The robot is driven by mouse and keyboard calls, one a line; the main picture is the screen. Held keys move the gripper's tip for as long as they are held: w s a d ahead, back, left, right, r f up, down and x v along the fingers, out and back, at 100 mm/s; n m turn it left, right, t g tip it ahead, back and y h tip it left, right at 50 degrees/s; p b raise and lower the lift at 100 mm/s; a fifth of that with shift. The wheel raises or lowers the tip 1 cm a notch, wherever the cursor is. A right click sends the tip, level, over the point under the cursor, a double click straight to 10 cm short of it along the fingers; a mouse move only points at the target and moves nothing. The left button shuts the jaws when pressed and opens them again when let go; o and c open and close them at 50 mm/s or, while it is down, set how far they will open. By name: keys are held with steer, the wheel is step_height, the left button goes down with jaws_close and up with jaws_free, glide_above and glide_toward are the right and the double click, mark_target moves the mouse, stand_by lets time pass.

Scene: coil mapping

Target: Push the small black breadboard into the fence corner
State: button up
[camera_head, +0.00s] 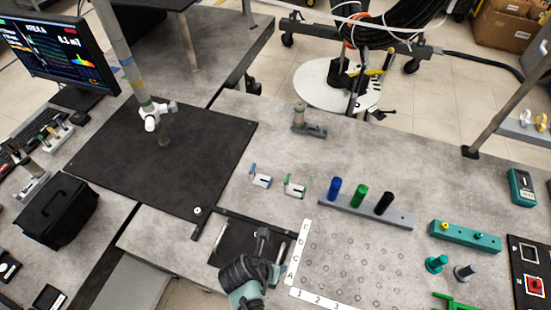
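The small black breadboard (233,241) lies near the front centre of the grey table, partly hidden under my gripper. A thin dark fence (258,223) runs along its far side. A shorter fence bar (207,229) slants off to the left, and the two meet in a corner at the board's far left. Any gap between board and fence is too small to judge. My gripper (262,240) is over the board, pointing away from the camera. Its fingers are small and dark here, so I cannot tell whether they are open or touch the board. A pale bar (281,251) shows just to its right.
A large black breadboard (200,145) lies at back left. A table edge runs at left front.

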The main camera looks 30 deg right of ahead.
mark_target(250, 249)
jaws_close()
steer(key=shift+w, duration=0.1)
stand_by(1.5)
steer(key=shift+w+a+b, duration=0.3)
steer(key=shift+w+a, duration=0.6)
steer(key=shift+w, duration=0.35)
steer(key=shift+w+a+b, duration=0.3)
steer(key=shift+w+a, duration=0.6)
steer(key=shift+w, duration=0.3)
steer(key=shift+w+a+r+p, duration=0.15)
steer(key=shift+w+r+p, duration=0.05)
steer(key=shift+w+p, duration=0.15)
steer(key=shift+o, duration=1.6)
jaws_free()
steer(key=shift+w+f, duration=0.1)
